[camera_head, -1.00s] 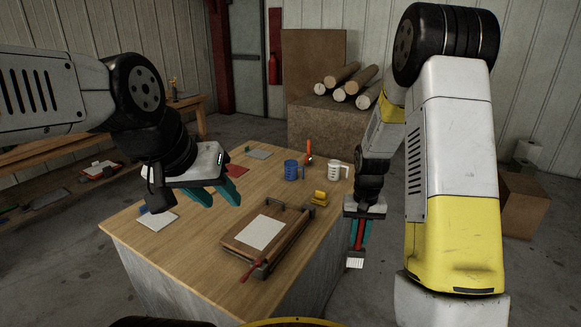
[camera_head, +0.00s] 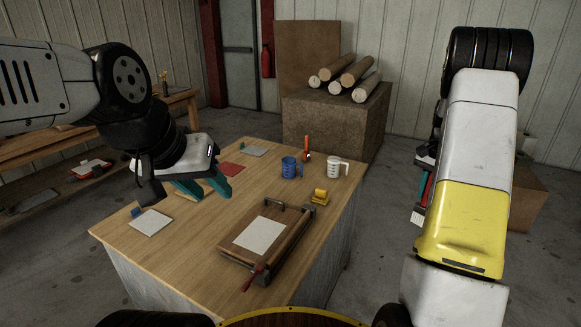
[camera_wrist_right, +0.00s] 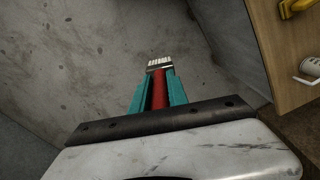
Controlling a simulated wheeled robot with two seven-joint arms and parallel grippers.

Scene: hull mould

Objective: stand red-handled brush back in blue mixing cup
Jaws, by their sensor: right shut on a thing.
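The red-handled brush (camera_wrist_right: 159,94) is between the teal fingers of my right gripper (camera_wrist_right: 155,92) in the right wrist view. Its pale bristles point away from the gripper, with grey floor behind them. In the head view the right gripper (camera_head: 426,184) is off the table's right side, partly hidden by my arm. The bristles (camera_head: 417,217) hang downward there. The blue mixing cup (camera_head: 289,168) stands upright toward the back right of the table, well left of the brush. My left gripper (camera_head: 204,187) is open and empty above the table's left part.
A white jug (camera_head: 335,169) stands right of the cup, and an orange-handled tool (camera_head: 307,146) stands behind it. A yellow object (camera_head: 320,197) is in front. A wooden board (camera_head: 236,243) with a white sheet fills the table's front. Floor lies between table (camera_head: 180,258) and right gripper.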

